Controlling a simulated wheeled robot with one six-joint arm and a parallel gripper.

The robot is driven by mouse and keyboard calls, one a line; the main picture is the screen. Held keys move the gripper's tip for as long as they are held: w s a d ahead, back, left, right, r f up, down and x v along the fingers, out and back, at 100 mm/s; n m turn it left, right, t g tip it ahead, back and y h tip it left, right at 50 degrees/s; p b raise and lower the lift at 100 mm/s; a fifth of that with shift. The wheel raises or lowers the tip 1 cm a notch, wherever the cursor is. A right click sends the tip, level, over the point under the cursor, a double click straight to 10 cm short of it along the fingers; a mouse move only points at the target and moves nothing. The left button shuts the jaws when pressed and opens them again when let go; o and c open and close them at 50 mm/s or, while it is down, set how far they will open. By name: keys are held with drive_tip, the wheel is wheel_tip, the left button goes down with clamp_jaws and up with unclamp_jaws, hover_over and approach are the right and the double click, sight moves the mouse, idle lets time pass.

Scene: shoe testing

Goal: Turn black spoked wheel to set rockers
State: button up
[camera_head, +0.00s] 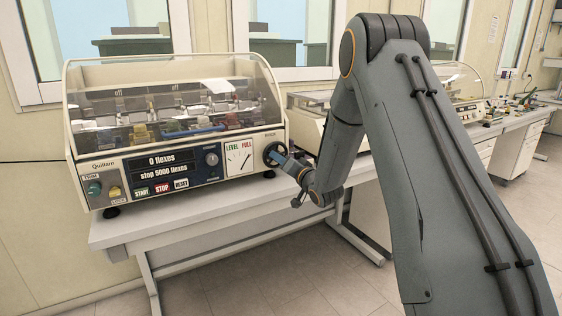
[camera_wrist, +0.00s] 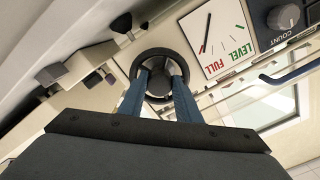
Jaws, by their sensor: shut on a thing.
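The black spoked wheel (camera_head: 271,153) is on the right end of the flex tester's front panel, beside the LEVEL/FULL dial (camera_head: 239,157). In the wrist view the wheel (camera_wrist: 155,53) is a dark ring with a hub. My gripper (camera_head: 280,160) reaches it from the right, and its blue fingers (camera_wrist: 157,75) are shut on the wheel around its hub area. The dial also shows in the wrist view (camera_wrist: 218,38), with a thin needle on a white face. The rockers (camera_head: 185,125) sit under the clear cover, with shoes on them; their details are small.
The tester (camera_head: 90,175) stands on a white bench (camera_head: 125,232). Its display (camera_head: 160,167) reads 0 flexes and stop 5000 flexes. START, STOP and RESET buttons lie below. Another machine (camera_head: 308,110) stands behind my arm on the right. Floor in front is clear.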

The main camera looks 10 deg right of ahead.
drive_tip(key=shift+m, duration=0.6)
drive_tip(key=o, duration=1.1)
drive_tip(key=shift+c, duration=0.2)
drive_tip(key=shift+s, duration=0.1)
drive_tip(key=b+v, duration=0.1)
drive_tip(key=v, duration=0.6)
drive_tip(key=shift+s+d+b, duration=0.15)
drive_tip(key=shift+s+b, duration=0.15)
